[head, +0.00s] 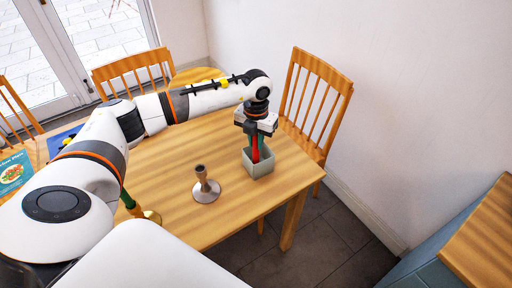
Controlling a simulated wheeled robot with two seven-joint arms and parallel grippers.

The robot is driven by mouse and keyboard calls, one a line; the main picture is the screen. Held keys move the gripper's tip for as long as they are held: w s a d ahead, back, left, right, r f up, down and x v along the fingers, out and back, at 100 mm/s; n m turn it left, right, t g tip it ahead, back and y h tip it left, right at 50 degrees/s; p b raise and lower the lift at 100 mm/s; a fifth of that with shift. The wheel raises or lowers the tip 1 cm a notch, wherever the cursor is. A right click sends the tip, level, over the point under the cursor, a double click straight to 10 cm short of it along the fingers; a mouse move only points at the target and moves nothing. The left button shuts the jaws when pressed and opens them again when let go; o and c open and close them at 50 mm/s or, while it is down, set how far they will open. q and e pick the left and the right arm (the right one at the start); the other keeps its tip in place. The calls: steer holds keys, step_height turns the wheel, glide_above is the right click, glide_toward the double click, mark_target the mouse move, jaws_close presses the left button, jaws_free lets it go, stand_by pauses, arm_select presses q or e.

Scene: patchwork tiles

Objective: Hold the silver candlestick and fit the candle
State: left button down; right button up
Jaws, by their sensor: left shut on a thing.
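The silver candlestick (206,188) stands upright and empty on the wooden table, left of the pot. A grey-green square pot (258,163) stands near the table's right end and holds a red candle (255,151) and something green beside it. My left gripper (257,136) points down over the pot and appears shut on the top of the red candle, which is still inside the pot. The fingertips are small and partly hidden. My right gripper is not in view.
A brass-coloured candlestick (152,216) with a green candle (126,198) stands at left, partly hidden by my arm. A booklet (13,172) lies at far left. Chairs (318,100) stand around the table (185,155). The tabletop around the silver candlestick is clear.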

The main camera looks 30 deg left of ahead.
arm_select(q)
step_height(320, 180, up, 8)
steer(key=shift+f+b, duration=0.15)
steer(key=shift+b, duration=0.5)
